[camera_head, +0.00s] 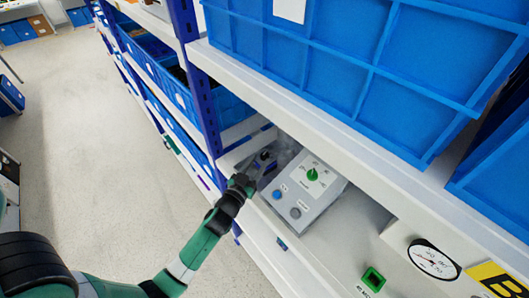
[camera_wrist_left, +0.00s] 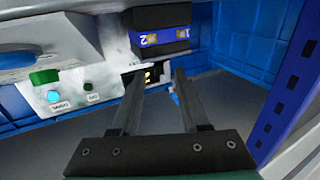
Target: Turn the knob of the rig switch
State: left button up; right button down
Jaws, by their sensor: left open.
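The rig switch is a light grey box (camera_head: 325,192) on the shelf in the head view, with a green knob (camera_head: 313,174) on its sloped top face. A blue button (camera_head: 277,195) and a grey button (camera_head: 295,213) sit on the same face. In the left wrist view the green knob (camera_wrist_left: 44,77) is at the left, off to the side of the fingers. My left gripper (camera_head: 262,160) is just left of the box, apart from the knob. In the wrist view its two fingers (camera_wrist_left: 158,78) are spread with nothing held between them. My right gripper is not in view.
Large blue crates (camera_head: 370,60) stand on the shelf above, whose edge overhangs the box. A blue upright (camera_head: 203,85) rises left of the gripper. A round gauge (camera_head: 433,259) and a green square part (camera_head: 373,279) are at the right. In the wrist view a numbered block (camera_wrist_left: 160,42) is ahead.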

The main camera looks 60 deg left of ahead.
aim_at(262, 158)
pick_arm(q)
jog(key=x, duration=0.4)
jog(key=shift+w+a, duration=0.2)
jog(key=shift+w, duration=0.05)
jog(key=shift+c, duration=0.3)
grip_shut()
